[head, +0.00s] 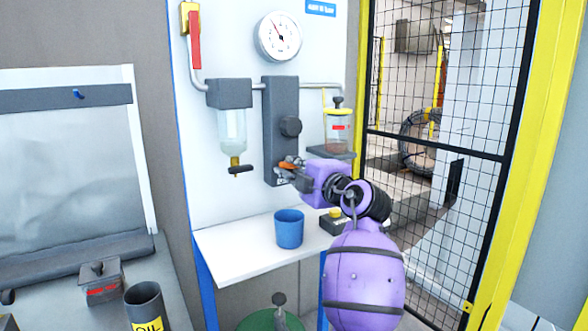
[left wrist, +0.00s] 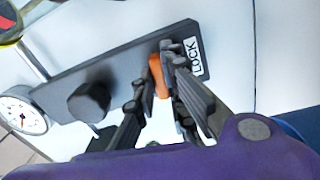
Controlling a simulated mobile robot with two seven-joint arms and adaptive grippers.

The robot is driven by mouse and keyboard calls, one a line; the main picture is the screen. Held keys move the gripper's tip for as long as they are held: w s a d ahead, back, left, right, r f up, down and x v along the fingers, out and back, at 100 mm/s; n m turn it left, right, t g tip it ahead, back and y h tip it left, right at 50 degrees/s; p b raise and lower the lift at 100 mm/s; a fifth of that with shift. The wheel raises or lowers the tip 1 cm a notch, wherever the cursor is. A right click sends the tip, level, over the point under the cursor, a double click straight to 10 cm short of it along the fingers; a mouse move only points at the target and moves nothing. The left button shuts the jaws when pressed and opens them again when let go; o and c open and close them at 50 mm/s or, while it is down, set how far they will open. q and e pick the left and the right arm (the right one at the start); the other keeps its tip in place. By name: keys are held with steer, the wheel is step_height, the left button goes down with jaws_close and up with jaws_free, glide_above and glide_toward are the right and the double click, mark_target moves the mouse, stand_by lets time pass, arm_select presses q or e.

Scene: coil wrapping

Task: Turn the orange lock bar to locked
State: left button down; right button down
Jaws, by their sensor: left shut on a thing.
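The orange lock bar (head: 288,164) is at the lower end of a dark upright plate (head: 281,110) on the white panel. It lies roughly crosswise to the plate's length. In the left wrist view the orange bar (left wrist: 157,76) sits between the fingers, beside a white label (left wrist: 195,58) reading LOCK. My left gripper (head: 294,174) is shut on the bar; it also shows in the left wrist view (left wrist: 164,85). Its fingers hide part of the bar. My right gripper is not in view.
A dark knob (head: 290,126) sticks out of the plate above the bar. A clear filter bowl (head: 231,130) is left and a jar (head: 338,128) right. A blue cup (head: 289,229) stands on the white shelf (head: 235,250) below. A mesh fence (head: 440,130) is at right.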

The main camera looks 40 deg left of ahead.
arm_select(q)
steer(key=m, duration=0.2)
steer(key=shift+m, duration=1.2)
steer(key=m+p, duration=0.1)
steer(key=m, duration=0.3)
steer(key=shift+r+m, duration=0.1)
steer(key=shift+m, duration=0.2)
steer(key=m+p, duration=0.1)
steer(key=m, duration=0.2)
steer(key=shift+m+p, duration=1.2)
steer(key=shift+m, duration=0.9)
